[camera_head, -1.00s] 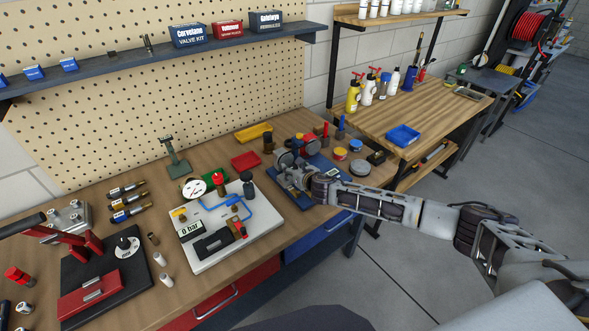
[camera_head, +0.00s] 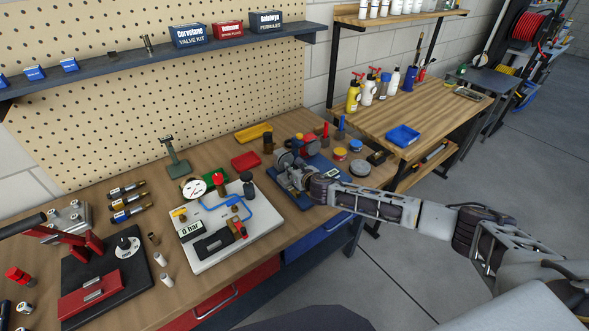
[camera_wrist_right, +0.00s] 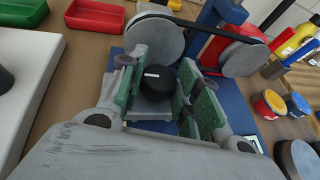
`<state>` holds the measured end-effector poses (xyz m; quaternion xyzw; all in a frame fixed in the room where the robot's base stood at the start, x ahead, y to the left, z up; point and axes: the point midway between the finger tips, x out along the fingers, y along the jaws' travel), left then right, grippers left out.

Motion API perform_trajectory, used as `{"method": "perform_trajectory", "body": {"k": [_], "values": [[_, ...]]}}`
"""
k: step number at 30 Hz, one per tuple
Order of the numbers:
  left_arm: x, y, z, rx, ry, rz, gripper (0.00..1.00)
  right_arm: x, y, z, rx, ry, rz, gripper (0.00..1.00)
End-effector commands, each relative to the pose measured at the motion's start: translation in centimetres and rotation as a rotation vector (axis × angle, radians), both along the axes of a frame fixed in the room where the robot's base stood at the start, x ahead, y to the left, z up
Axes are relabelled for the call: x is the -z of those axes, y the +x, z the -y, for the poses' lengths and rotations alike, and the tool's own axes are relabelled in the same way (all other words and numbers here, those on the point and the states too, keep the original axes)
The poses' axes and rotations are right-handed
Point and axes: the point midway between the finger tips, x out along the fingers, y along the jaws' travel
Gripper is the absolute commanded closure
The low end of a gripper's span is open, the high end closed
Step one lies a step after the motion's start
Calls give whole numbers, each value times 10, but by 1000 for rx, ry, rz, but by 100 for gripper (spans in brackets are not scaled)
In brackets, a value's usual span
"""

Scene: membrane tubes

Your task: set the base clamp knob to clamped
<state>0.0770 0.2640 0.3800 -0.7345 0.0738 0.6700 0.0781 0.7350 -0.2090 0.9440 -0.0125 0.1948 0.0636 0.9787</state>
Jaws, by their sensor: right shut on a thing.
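The base clamp knob (camera_wrist_right: 158,79) is a round black knob with a small pale mark on top. It sits on a grey block over a blue base plate (camera_wrist_right: 119,68) in the right wrist view. My right gripper (camera_wrist_right: 157,90) has a green-padded finger on each side of the knob and is shut on it. In the head view my right gripper (camera_head: 299,182) reaches down over the blue-based device (camera_head: 322,171) from the right and hides the knob. I cannot read the knob's setting. My left gripper is in neither view.
Grey discs (camera_wrist_right: 152,42) stand close beyond the knob. A white panel with a gauge (camera_head: 265,231) lies to the left. A red tray (camera_head: 245,161) and a yellow tray (camera_head: 253,132) lie behind. Round tins (camera_wrist_right: 268,103) stand to the right.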

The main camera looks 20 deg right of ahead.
Motion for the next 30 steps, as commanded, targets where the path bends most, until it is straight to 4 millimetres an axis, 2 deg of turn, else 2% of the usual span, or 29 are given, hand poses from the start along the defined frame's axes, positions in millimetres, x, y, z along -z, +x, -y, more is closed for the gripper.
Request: {"method": "perform_trajectory", "body": {"k": [11, 30], "values": [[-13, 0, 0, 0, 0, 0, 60, -1, 0, -3, 127, 0, -1, 91], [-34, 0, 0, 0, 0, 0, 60, -1, 1, -7, 490, 1, -1, 91]]}}
